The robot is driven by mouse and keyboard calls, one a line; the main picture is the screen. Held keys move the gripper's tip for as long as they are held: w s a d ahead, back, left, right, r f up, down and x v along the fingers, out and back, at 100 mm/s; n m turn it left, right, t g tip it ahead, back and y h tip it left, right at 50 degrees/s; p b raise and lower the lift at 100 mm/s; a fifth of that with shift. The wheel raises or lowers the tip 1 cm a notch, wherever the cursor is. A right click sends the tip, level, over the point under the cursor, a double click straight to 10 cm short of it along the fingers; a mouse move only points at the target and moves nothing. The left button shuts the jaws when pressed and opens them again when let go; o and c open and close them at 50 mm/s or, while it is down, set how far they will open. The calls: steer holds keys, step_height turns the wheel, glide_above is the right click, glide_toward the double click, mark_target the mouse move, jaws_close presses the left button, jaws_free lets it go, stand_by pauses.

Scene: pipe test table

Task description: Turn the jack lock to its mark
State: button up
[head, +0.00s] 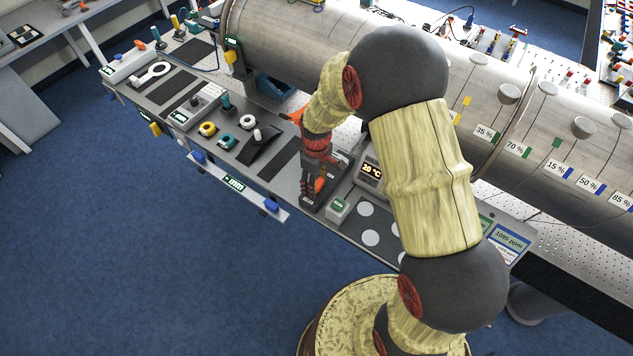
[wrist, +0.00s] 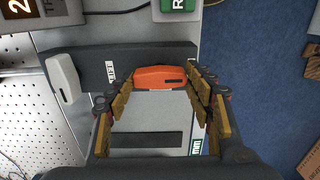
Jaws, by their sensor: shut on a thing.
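The jack lock appears to be the orange knob (wrist: 160,77) on a long dark base (wrist: 85,66). My gripper (wrist: 161,88) is shut on the orange knob, with a finger on each side of it. In the head view the knob (head: 319,184) shows as a small orange patch below my gripper (head: 316,165), over the dark base (head: 310,197). A white label (wrist: 110,72) with dark marks is on the base, left of the knob. Its marks are too small to read.
A light grey lever (wrist: 64,78) stands at the base's left end. A green button box (head: 338,208) and a temperature display (head: 370,172) are close by. The large metal pipe (head: 290,40) runs behind. Blue floor (head: 150,270) is clear in front of the table.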

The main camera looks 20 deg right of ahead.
mark_target(317, 184)
steer(key=o, duration=1.1)
steer(key=shift+o, duration=0.3)
step_height(317, 184, up, 12)
stand_by(0.3)
